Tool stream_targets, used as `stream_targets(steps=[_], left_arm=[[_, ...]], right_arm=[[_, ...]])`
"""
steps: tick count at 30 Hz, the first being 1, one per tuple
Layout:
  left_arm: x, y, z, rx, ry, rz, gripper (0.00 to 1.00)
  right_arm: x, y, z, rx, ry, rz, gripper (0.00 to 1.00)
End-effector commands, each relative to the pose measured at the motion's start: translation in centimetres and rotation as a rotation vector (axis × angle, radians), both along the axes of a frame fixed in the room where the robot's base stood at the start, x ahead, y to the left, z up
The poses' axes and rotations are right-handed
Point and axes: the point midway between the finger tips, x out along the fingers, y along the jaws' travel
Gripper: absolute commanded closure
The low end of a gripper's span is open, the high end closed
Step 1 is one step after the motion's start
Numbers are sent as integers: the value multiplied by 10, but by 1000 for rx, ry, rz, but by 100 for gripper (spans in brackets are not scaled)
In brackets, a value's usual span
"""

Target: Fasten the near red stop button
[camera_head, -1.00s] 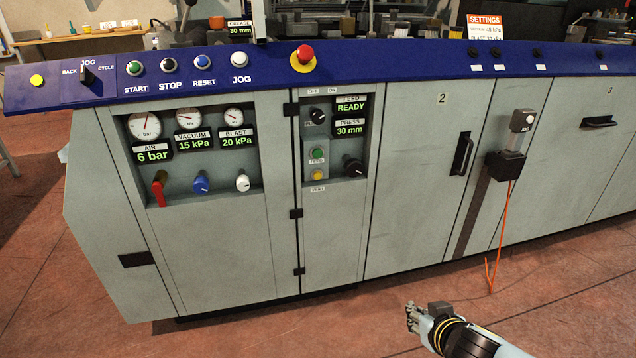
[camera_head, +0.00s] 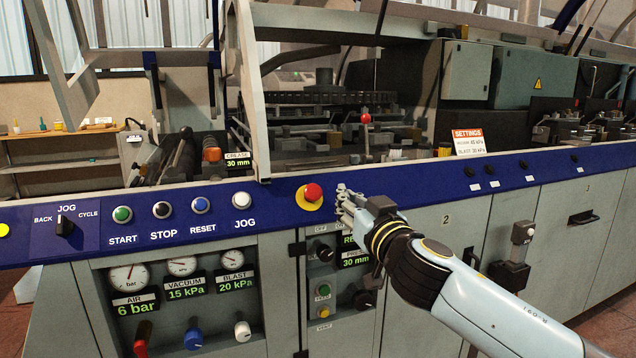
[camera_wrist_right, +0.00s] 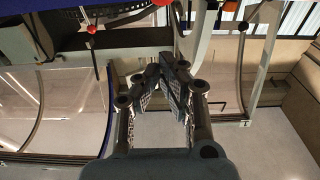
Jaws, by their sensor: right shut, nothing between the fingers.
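The red stop button (camera_head: 313,192) is a red mushroom cap on a yellow disc. It sits on the blue control strip, right of the white JOG button, and is fully visible in the head view. My right gripper (camera_head: 344,203) is just right of the button in that picture, with a small visible gap between them. Its fingers are together and empty; they also show together in the right wrist view (camera_wrist_right: 167,76). I cannot make out the stop button for certain in the wrist view. My left gripper is out of view.
The blue strip (camera_head: 270,209) also carries START, STOP, RESET and JOG buttons at left. A red-knobbed lever (camera_head: 365,117) stands behind the strip, near a settings card (camera_head: 469,142). My right forearm covers part of the grey cabinet front and its lower control panel.

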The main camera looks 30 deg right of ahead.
Motion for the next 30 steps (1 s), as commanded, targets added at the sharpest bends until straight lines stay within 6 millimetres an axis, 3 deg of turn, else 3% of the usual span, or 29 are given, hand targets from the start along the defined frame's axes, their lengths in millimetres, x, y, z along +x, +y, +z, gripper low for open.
stream_targets(steps=[4,11,24,30], left_arm=[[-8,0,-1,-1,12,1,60],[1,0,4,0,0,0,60],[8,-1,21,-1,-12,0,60],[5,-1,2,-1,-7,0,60]], right_arm=[[0,0,-1,1,1,0,100],[12,-3,1,1,1,-2,100],[97,-23,10,3,0,-2,100],[119,-29,-13,1,3,-1,100]])
